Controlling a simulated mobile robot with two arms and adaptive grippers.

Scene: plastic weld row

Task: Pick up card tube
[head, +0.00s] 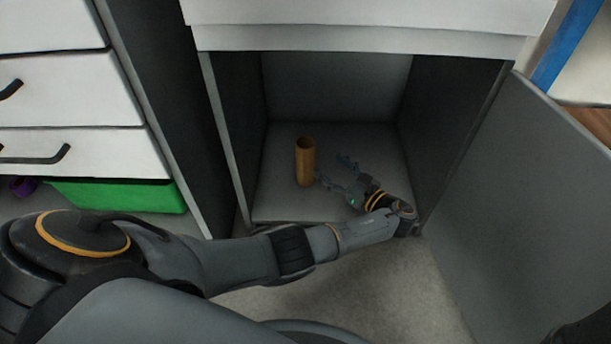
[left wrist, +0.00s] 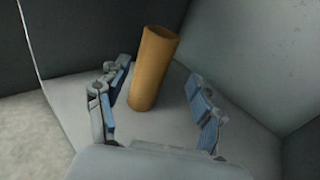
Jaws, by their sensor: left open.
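The card tube (head: 305,162) is an orange-brown cylinder standing upright on the floor of an open cabinet (head: 350,208), toward its left side. My left gripper (head: 333,170) is inside the cabinet, just right of the tube, with its fingers spread. In the left wrist view the tube (left wrist: 153,70) stands ahead, beyond and between the open fingers of my left gripper (left wrist: 160,112). The tube looks nearer to the left finger in that view. I cannot tell whether that finger touches it. My right gripper does not show.
The cabinet's side walls and top edge (head: 360,40) frame the opening. Its open door (head: 520,190) stands at the right. White drawers (head: 70,100) and a green bin (head: 120,196) are at the left. The cabinet floor around the tube is otherwise clear.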

